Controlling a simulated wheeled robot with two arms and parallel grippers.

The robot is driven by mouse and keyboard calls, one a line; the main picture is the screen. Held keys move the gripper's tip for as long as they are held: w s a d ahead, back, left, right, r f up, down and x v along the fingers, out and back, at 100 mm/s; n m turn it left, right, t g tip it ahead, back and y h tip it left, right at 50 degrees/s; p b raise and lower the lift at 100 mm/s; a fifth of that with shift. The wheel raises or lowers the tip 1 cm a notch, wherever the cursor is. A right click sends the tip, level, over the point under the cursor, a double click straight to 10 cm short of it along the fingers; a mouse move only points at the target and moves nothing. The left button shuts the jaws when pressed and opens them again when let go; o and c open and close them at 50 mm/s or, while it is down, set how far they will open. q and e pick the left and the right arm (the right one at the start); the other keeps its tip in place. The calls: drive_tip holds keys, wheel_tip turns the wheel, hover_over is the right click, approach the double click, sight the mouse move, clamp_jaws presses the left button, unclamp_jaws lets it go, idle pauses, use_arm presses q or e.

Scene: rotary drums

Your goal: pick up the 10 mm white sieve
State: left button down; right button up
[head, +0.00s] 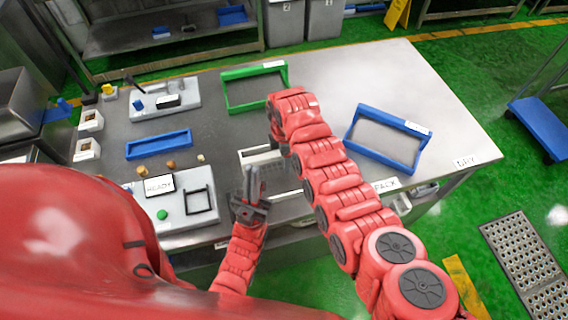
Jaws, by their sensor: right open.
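A white sieve (257,156) lies on the grey bench, partly covered by my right arm and my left gripper. Its size marking cannot be read. A green-framed sieve (226,97) lies behind it, and a larger blue-framed one (383,153) lies to the right. My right arm arches over the bench, its wrist bent down at the white sieve. Only a dark edge of my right gripper (285,149) shows beside the sieve; its fingertips are hidden. My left gripper (254,174) points up in front of the sieve, its fingers close together with nothing visible between them.
The far right of the bench is mostly clear. A blue cart (540,125) stands on the green floor.

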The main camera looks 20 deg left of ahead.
drive_tip(key=shift+c, duration=0.3)
clamp_jaws()
idle(1.1)
